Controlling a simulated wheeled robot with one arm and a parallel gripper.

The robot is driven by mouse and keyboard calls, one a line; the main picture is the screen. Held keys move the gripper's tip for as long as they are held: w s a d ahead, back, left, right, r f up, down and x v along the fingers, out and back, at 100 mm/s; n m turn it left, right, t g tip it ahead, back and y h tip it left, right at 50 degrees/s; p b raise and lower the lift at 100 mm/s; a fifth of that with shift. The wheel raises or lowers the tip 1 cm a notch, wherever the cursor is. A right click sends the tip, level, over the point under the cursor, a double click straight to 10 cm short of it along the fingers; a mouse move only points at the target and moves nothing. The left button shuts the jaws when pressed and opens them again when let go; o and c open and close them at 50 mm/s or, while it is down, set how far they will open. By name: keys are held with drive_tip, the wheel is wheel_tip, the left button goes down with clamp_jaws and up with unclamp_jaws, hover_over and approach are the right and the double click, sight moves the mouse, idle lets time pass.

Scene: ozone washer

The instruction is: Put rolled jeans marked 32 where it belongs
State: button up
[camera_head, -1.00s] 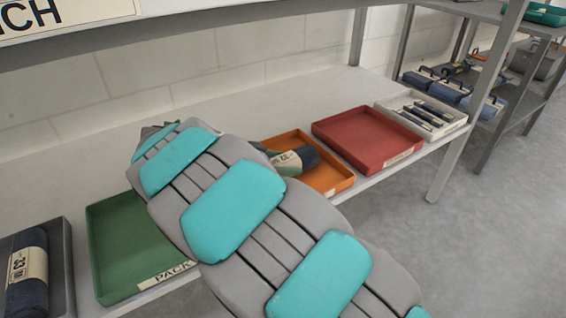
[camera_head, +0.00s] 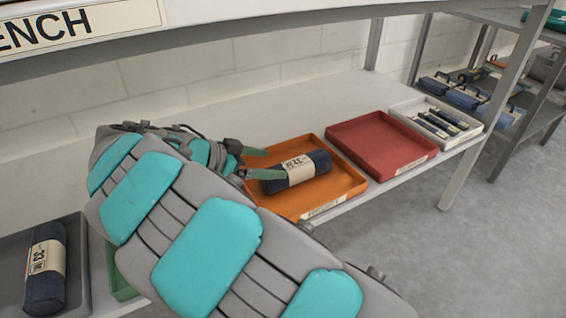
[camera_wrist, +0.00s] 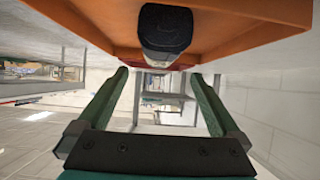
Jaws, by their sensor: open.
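A dark blue rolled pair of jeans (camera_head: 318,162) with a cream label, which seems to read 32, lies in the orange tray (camera_head: 345,190). Its dark round end (camera_wrist: 165,40) shows at the top of the wrist view, against the orange tray (camera_wrist: 250,18). My gripper (camera_head: 272,163) is open at the left side of the orange tray, with its green fingers pointing toward the roll's left end. In the wrist view the fingers (camera_wrist: 160,78) are wide apart with nothing between their tips. My arm hides much of the shelf at the left.
Another roll marked 33 (camera_head: 45,285) lies in a grey tray (camera_head: 75,240) at the left. A green tray (camera_head: 122,290) is mostly hidden behind my arm. A red tray (camera_head: 380,145) and a white tray of dark items (camera_head: 405,107) stand to the right. The shelf behind is clear.

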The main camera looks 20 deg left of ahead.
drive_tip(key=shift+v, duration=1.25)
drive_tip(key=w+d+r+g+h, duration=0.1)
drive_tip(key=d+g, duration=0.1)
drive_tip(key=d, duration=0.8)
drive_tip(key=w+d+r+g, duration=0.1)
drive_tip(key=w+d+g, duration=0.1)
drive_tip(key=d, duration=0.7)
drive_tip(key=s+d+n+g+y, duration=0.15)
drive_tip(key=s+d+g, duration=0.35)
drive_tip(key=d, duration=0.9)
drive_tip(key=s+d+f+n+g+y, duration=0.1)
drive_tip(key=s+d+f+y, duration=0.1)
drive_tip(key=s+d, duration=0.35)
drive_tip(key=s+d+f+n+g+y, duration=0.1)
drive_tip(key=s+d+f+n+y, duration=0.15)
drive_tip(key=s, duration=0.55)
drive_tip(key=s+a+f+n+y, duration=0.1)
drive_tip(key=s+f+n+y, duration=0.1)
drive_tip(key=s, duration=0.8)
drive_tip(key=shift+s+a+f+n+y, duration=0.15)
drive_tip(key=shift+s+f+n+y, duration=0.3)
drive_tip(key=shift+f, duration=0.5)
